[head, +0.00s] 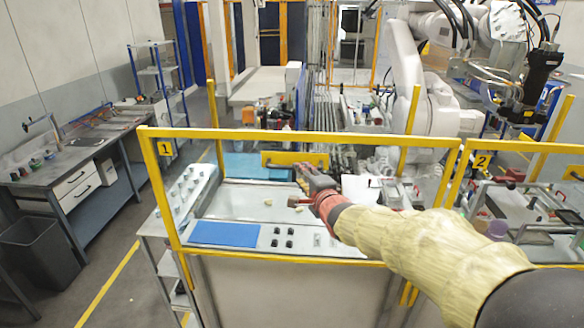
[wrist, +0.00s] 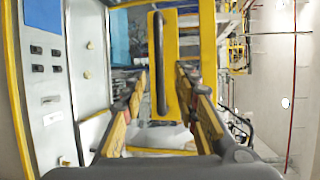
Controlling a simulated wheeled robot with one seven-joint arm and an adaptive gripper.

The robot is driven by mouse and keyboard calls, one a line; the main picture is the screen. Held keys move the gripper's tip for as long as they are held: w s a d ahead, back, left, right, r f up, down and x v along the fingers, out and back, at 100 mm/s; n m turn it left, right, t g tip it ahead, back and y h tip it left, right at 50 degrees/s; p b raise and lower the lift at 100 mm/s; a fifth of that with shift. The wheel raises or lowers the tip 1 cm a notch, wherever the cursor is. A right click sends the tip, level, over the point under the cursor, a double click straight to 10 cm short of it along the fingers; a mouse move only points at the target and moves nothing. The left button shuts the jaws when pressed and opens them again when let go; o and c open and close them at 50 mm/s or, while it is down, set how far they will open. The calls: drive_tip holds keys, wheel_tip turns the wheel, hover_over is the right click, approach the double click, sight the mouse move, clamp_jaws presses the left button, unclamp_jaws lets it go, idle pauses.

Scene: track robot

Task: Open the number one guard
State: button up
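The number one guard (head: 300,134) is a yellow frame with a clear panel, marked by a "1" label (head: 164,148) at its upper left corner. A yellow plate (head: 272,159) with a dark bar handle sits at its upper middle. In the wrist view the dark handle (wrist: 158,50) runs lengthwise down the yellow plate (wrist: 182,40). My gripper (head: 301,172) is just in front of the plate in the head view. In the wrist view its two fingers (wrist: 160,75) are apart, with the handle lined up between them. I cannot tell whether they reach around it.
A second guard with a "2" label (head: 481,161) stands to the right. Behind the first guard is a worktop with a blue mat (head: 224,234) and small parts. A white robot arm (head: 408,85) stands further back. A workbench (head: 85,150) and grey bin (head: 42,250) are at left.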

drive_tip(key=shift+p+x, duration=0.6)
drive_tip(key=shift+x, duration=3.3)
drive_tip(key=shift+f, duration=0.1)
drive_tip(key=shift+c, duration=1.4)
drive_tip(key=shift+s, duration=0.1)
clamp_jaws()
